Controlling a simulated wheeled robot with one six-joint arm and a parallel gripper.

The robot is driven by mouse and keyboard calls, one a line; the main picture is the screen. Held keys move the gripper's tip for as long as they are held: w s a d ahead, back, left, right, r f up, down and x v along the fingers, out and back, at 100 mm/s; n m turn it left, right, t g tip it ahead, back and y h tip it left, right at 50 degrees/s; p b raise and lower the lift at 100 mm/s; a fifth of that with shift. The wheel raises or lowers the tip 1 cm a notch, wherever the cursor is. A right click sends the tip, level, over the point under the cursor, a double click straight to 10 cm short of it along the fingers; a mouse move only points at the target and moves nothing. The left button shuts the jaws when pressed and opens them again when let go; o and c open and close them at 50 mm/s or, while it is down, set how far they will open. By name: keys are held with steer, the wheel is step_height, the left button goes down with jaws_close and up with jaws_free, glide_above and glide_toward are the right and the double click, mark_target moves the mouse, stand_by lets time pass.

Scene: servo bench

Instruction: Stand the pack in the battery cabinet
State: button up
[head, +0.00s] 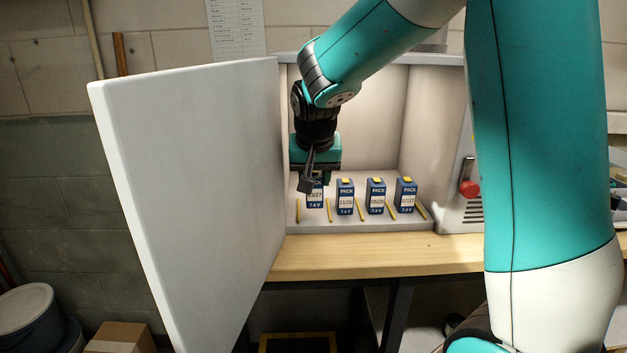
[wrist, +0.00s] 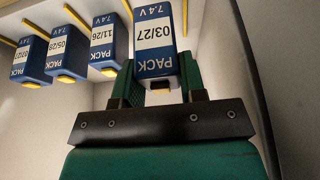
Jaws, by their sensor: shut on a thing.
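The battery cabinet (head: 430,110) stands on the bench with its white door (head: 190,180) swung open to the left. My gripper (head: 312,182) is inside it at the left end. In the wrist view my gripper (wrist: 158,88) is shut on a blue pack (wrist: 155,38) labelled 03/27. In the head view this pack (head: 315,193) is upright in the leftmost bay, its top partly hidden by the gripper. I cannot tell whether its base touches the cabinet floor.
Three other blue packs, marked 11/26 (head: 346,196), 05/28 (head: 376,196) and 07/27 (head: 405,195), stand in a row to the right. Yellow strips (head: 360,209) divide the bays. A unit with a red button (head: 469,189) stands right of the cabinet. The wooden bench front (head: 370,257) is clear.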

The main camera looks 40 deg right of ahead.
mark_target(315, 176)
steer(key=shift+w+d+f, duration=0.5)
steer(key=shift+w+f, duration=0.25)
steer(key=shift+f, duration=0.15)
steer(key=shift+w+d+f, duration=0.5)
steer(key=shift+w+f, duration=0.2)
steer(key=shift+f, duration=0.15)
steer(key=shift+f, duration=0.2)
steer(key=o, duration=1)
steer(key=shift+r, duration=0.1)
steer(key=shift+r+p, duration=0.25)
steer(key=shift+p, duration=0.05)
steer(key=v, duration=1.1)
steer(key=shift+s+a+r, duration=0.1)
steer(key=shift+r, duration=0.25)
